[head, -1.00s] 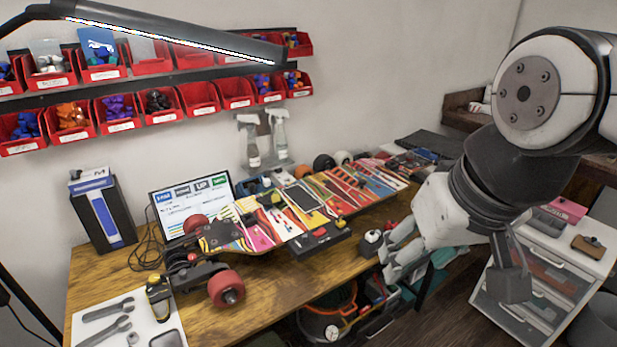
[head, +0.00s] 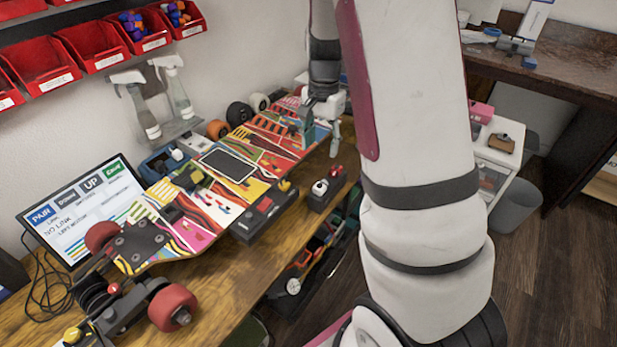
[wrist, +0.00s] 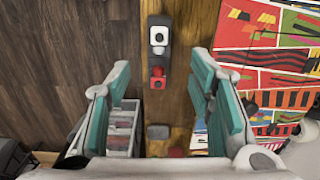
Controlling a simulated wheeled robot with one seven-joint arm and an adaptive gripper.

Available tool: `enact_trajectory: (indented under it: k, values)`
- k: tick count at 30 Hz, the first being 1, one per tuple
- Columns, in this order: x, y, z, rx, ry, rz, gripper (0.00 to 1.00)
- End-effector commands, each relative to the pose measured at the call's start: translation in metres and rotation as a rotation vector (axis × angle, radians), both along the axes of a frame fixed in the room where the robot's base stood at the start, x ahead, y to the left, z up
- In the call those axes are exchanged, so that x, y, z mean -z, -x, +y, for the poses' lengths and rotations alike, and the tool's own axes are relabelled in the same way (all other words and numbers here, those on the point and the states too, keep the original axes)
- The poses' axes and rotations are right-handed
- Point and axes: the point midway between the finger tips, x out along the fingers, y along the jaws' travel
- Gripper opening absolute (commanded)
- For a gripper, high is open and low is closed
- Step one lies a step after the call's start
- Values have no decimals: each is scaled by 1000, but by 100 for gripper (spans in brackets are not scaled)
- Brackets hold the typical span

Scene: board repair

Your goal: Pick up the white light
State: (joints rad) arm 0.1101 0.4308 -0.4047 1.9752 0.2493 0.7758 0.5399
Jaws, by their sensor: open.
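The white light (head: 320,187) is a small white block on a dark base at the front edge of the wooden bench. In the wrist view the white light (wrist: 158,36) lies near the top centre, beyond my fingertips. A red light (wrist: 157,79) sits beside it; it also shows in the head view (head: 336,172). My gripper (wrist: 161,75) is open and empty, its teal-padded fingers spread to either side of the red light in the picture. In the head view my gripper (head: 320,125) is above the bench, past the white light, partly hidden by my arm.
A colourful skateboard deck (head: 262,134) lies along the bench beside the lights. A black box with a red button (head: 265,206) stands near the bench edge. Spray bottles (head: 178,92) stand behind. A drawer cabinet (head: 497,150) and a grey bin (head: 516,198) are at the right.

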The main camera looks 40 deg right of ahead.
Motion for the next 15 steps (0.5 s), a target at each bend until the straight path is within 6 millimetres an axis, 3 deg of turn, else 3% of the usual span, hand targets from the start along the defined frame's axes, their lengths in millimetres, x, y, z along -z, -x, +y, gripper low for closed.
enact_trajectory:
  k: [5,15]
  values:
    - [20,-1,-6,27,4,14,48]
    - [80,-1,-6,25,4,13,48]
